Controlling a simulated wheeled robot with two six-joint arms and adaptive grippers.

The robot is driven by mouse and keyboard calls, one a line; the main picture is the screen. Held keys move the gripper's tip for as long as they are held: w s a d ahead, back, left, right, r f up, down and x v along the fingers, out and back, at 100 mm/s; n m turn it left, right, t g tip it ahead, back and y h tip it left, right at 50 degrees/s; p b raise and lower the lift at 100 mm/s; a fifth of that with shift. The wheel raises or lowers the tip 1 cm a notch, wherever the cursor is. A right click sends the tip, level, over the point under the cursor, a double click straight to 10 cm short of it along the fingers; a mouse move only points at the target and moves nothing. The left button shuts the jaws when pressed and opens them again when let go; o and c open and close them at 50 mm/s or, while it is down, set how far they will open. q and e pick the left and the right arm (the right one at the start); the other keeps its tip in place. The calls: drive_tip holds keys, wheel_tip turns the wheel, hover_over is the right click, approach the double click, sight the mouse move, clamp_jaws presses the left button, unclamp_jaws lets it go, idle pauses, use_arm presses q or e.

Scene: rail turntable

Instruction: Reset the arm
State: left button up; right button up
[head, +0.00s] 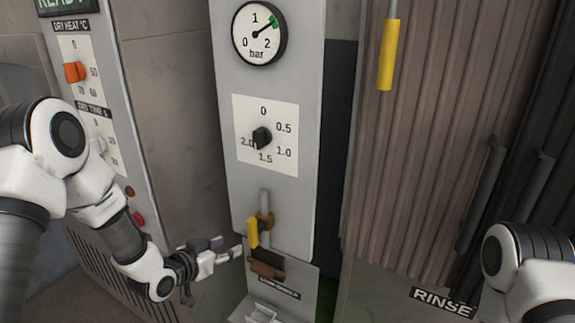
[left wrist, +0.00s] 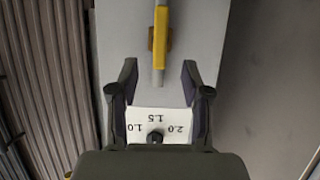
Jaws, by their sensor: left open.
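My left arm comes in from the left in the head view and reaches down toward the grey panel. My left gripper (head: 222,257) is beside the lower part of that panel, left of a yellow-handled valve (head: 252,232). In the left wrist view the jaws of my left gripper (left wrist: 160,72) are apart with nothing between them. The yellow handle (left wrist: 161,40) shows beyond the fingertips there, apart from them. Only a link of my right arm shows at the lower right of the head view; its gripper is out of frame.
The grey panel (head: 231,185) carries a pressure gauge (head: 259,32) and a black knob (head: 262,138). A control cabinet with an orange knob (head: 75,72) stands left. A yellow pull handle (head: 388,55) hangs at upper right. A RINSE sign (head: 443,302) is below the slatted curtain (head: 425,150).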

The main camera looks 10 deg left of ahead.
use_arm(q)
drive_tip(key=s+d+f+g+y+p, duration=0.1)
drive_tip(key=s+f+g, duration=0.2)
drive_tip(key=s+f, duration=0.55)
drive_tip(key=s+d+f+g, duration=0.2)
drive_tip(key=s+f+g, duration=0.1)
drive_tip(key=s+f, duration=0.55)
drive_tip(key=s+a+f+n+g+y, duration=0.1)
drive_tip(key=s+f+n+g, duration=0.1)
drive_tip(key=s, duration=0.7)
drive_tip(key=s+a+f+n+g+y, duration=0.2)
drive_tip(key=s+f+g, duration=0.1)
drive_tip(key=s, duration=0.6)
drive_tip(key=shift+a+f+g+y, duration=0.2)
drive_tip(key=shift+f+g+y, duration=0.15)
drive_tip(key=shift+g, duration=0.45)
drive_tip(key=shift+w, duration=0.15)
